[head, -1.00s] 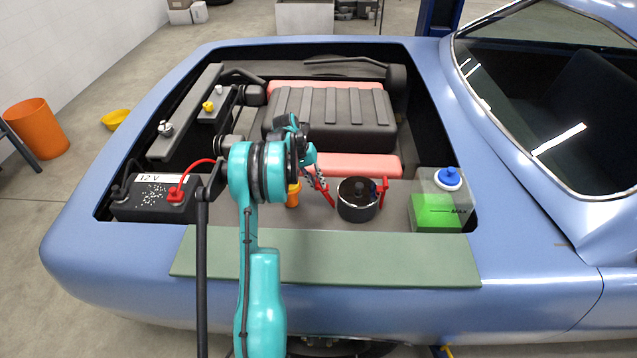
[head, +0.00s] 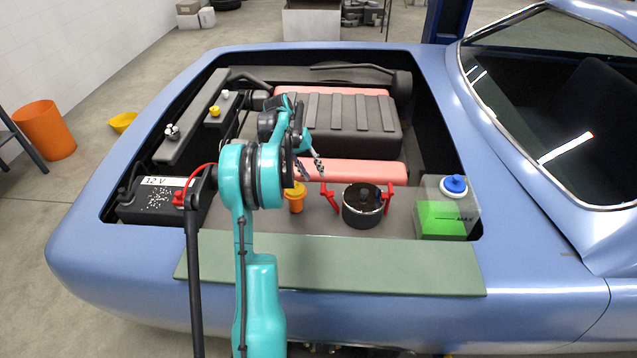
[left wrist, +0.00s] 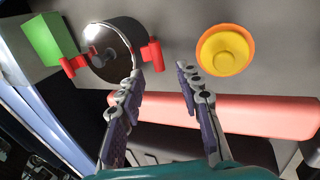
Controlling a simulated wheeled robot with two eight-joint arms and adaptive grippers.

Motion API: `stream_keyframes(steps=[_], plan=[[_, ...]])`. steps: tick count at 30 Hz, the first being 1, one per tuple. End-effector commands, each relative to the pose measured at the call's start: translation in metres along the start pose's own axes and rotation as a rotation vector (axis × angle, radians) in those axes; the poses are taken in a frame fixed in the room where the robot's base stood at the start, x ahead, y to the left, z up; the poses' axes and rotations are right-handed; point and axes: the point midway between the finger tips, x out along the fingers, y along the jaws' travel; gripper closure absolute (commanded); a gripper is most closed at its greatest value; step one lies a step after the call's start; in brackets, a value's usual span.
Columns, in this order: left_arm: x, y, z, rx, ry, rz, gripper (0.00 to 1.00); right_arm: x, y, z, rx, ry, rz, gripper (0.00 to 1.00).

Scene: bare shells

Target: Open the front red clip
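A round black canister (head: 362,207) stands on the grey deck at the front of the bay. A red clip (head: 329,198) is on its left side and another red clip (head: 388,197) on its right. My left gripper (head: 308,168) is open and empty, above and behind the left-side clip. In the left wrist view, my left gripper (left wrist: 160,78) has its fingers apart. The near clip (left wrist: 154,56) shows just beyond the left fingertip, with no visible grip on it. The far clip (left wrist: 72,66) is across the canister (left wrist: 112,50). My right gripper is out of view.
An orange-yellow cap (head: 295,197) stands left of the canister. A reservoir with green fluid (head: 443,217) is at the right, and the battery (head: 150,203) at the left. A pink-red bar (head: 365,171) lies behind the canister. A green mat (head: 330,264) covers the front edge.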

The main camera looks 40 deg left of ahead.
Motion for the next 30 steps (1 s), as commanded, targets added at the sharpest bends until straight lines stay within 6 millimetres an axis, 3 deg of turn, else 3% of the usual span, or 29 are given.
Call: stream_keyframes(steps=[3,9,26,30], plan=[[-0.020,0.000,0.000,0.000,0.000,0.000,0.65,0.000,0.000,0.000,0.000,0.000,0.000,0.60],[-0.036,-0.001,0.000,-0.001,0.000,0.000,0.65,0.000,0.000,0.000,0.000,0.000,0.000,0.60],[-0.037,0.000,0.000,0.000,0.000,0.000,0.65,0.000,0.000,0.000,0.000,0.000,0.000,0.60],[-0.039,0.016,0.007,0.020,0.007,-0.010,0.65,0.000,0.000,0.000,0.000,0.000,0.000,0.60]])
